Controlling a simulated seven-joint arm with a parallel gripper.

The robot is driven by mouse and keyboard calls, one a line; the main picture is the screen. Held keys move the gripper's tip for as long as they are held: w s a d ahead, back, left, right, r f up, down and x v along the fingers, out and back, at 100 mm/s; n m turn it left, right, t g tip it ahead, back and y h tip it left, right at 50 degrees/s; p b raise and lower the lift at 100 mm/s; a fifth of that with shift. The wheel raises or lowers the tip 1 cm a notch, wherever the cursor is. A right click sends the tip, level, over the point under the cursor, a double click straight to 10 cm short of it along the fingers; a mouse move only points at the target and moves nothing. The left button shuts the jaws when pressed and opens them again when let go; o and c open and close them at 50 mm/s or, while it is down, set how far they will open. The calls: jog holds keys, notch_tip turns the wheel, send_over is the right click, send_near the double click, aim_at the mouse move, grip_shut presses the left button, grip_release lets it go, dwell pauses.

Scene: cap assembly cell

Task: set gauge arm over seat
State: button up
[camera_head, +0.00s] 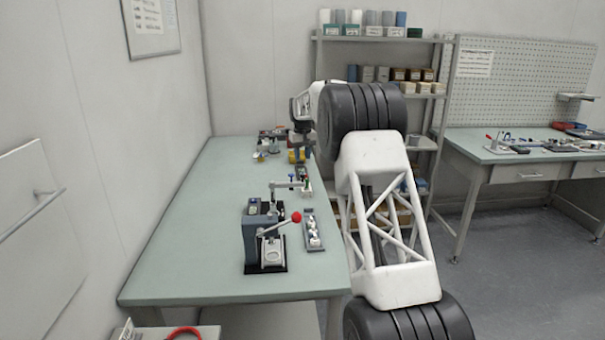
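A small grey horizontal arm with a blue knob, which looks like the gauge arm (287,185), stands at the middle of the green table. Its right end carries a green tip, near the table's right edge. In front of it is a dark press-like fixture (252,238) with a red-ball lever and a pale metal seat (271,254) low at its front. The gauge arm's tip is behind and to the right of this seat. My gripper (301,153) is farther back, beyond the gauge arm and near a yellow object. Its fingers are too small and dark to read.
A narrow tray (309,242) with white parts lies right of the fixture. Small items (268,144) sit at the table's far end. The green table's (190,250) left side is clear. A shelf (375,38) and second bench (530,150) stand behind.

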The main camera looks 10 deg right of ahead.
aim_at(303, 175)
dwell(0.3)
jog(key=shift+f, duration=3.85)
grip_shut()
